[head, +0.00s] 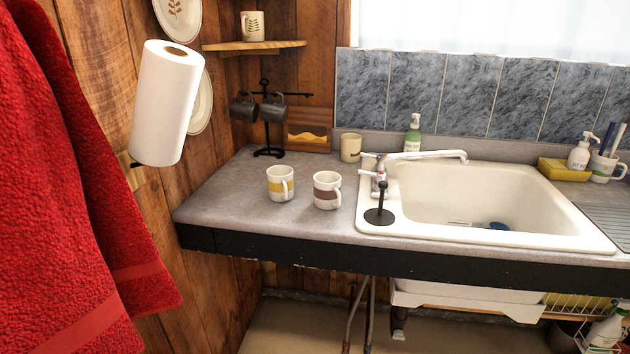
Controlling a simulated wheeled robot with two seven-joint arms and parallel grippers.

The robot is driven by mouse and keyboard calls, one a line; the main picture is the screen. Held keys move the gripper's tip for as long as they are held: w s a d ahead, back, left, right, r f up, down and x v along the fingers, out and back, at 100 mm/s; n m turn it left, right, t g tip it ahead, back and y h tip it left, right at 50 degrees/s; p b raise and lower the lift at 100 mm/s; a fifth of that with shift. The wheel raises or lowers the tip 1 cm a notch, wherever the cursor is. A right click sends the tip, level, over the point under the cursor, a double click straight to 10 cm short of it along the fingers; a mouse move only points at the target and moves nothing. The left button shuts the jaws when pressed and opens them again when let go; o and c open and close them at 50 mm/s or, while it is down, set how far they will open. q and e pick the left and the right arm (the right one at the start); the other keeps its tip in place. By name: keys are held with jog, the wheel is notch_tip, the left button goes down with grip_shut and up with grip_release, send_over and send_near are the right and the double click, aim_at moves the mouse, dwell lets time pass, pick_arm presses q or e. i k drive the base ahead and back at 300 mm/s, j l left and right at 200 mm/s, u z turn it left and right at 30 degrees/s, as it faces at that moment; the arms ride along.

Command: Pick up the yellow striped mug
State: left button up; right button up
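The yellow striped mug (279,185) is white with a yellow band around its middle. It stands upright on the grey counter (225,192), left of the sink, with its handle toward the right. A second white mug with a brown band (326,192) stands upright just to its right, a small gap apart. Neither of my grippers shows in the head view.
Behind the mugs are a black mug stand (267,125) with dark mugs, a wooden box (309,131) and a cream cup (350,148). The sink (470,195) and a black plunger-like object (380,212) are right. Paper towels (166,103) and red towels (75,190) hang left.

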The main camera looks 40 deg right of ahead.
aim_at(281, 178)
jog(key=z, duration=1.15)
